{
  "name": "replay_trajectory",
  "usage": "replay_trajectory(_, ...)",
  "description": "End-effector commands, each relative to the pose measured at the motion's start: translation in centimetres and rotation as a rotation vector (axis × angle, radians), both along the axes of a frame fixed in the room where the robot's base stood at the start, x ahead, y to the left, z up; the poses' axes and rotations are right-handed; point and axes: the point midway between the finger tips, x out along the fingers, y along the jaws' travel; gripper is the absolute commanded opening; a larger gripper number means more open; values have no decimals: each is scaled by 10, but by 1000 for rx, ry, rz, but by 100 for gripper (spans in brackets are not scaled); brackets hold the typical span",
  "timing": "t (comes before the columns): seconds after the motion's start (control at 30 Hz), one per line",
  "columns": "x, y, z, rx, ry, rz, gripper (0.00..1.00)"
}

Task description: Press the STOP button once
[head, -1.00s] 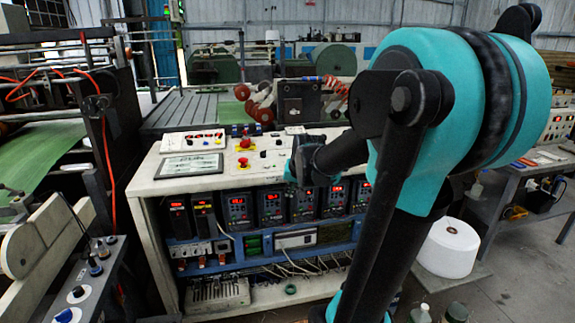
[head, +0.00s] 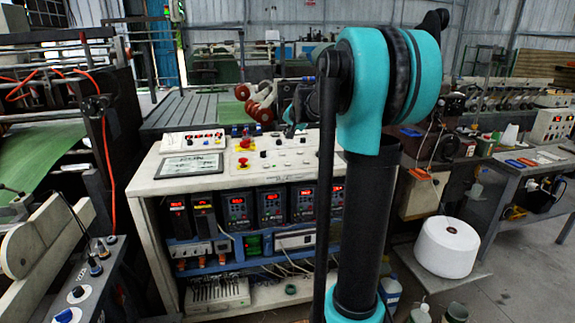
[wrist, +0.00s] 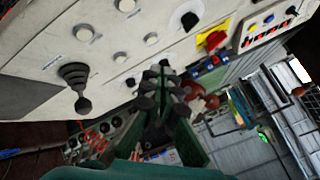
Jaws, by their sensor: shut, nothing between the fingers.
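The STOP label is not legible. A red mushroom button on a yellow base (head: 245,143) sits on the sloped control panel (head: 290,160), with another red button (head: 243,162) nearer the front edge. In the wrist view a red-and-yellow button (wrist: 213,40) shows above and right of my fingers. My gripper (wrist: 158,85) is shut and empty, apart from that button. Pale round buttons (wrist: 121,57) with unreadable labels lie on the panel beside it. In the head view the gripper is dark and hard to separate from the machine behind, near the panel's back edge.
A black lever knob (wrist: 75,80) and a black selector (wrist: 189,21) stand up from the panel. A flat screen (head: 190,165) lies to the left. Red rollers (head: 255,105) stand behind the panel. A white spool (head: 447,247) is at the right.

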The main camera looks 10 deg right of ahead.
Motion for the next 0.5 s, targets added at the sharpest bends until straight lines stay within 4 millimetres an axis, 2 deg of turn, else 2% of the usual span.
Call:
replay_trajectory(0.27, 0, 0, -9, -1, 0, 1, 0)
replay_trajectory(0.5, 0, 0, -38, -1, 0, 1, 0)
